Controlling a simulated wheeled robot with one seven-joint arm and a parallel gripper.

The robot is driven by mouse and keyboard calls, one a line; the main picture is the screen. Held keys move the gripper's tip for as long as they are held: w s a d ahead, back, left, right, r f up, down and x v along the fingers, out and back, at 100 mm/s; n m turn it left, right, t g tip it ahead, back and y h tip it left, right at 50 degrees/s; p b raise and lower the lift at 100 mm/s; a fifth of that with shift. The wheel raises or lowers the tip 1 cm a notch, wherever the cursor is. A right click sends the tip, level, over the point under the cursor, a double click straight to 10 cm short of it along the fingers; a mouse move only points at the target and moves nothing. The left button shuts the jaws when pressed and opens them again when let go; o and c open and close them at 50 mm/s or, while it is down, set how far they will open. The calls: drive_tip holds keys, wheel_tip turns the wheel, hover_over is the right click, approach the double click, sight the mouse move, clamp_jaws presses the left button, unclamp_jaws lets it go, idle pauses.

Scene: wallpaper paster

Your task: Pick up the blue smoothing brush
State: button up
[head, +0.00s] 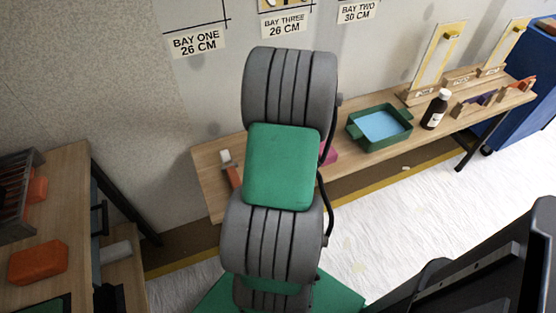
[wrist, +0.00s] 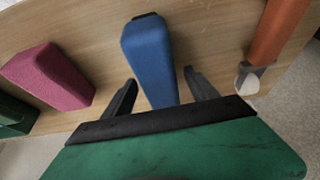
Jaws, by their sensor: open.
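The blue smoothing brush (wrist: 150,55) lies on the wooden bench top in the wrist view. It is a long blue block whose near end reaches between my gripper's fingers. My gripper (wrist: 160,95) is open, with one dark finger on each side of the brush. A gap shows between each finger and the brush, and I cannot tell the height difference. In the head view my own arm hides the brush and the gripper.
A pink block (wrist: 50,75) lies left of the brush, with a green object (wrist: 12,115) beyond it. An orange-handled tool (wrist: 275,30) lies to the right. Along the bench (head: 210,185) stand a green tray (head: 380,147) of blue liquid and a dark bottle (head: 435,110).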

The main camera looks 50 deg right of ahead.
drive_tip(key=shift+x, duration=1.1)
drive_tip(key=shift+r, duration=0.1)
clamp_jaws()
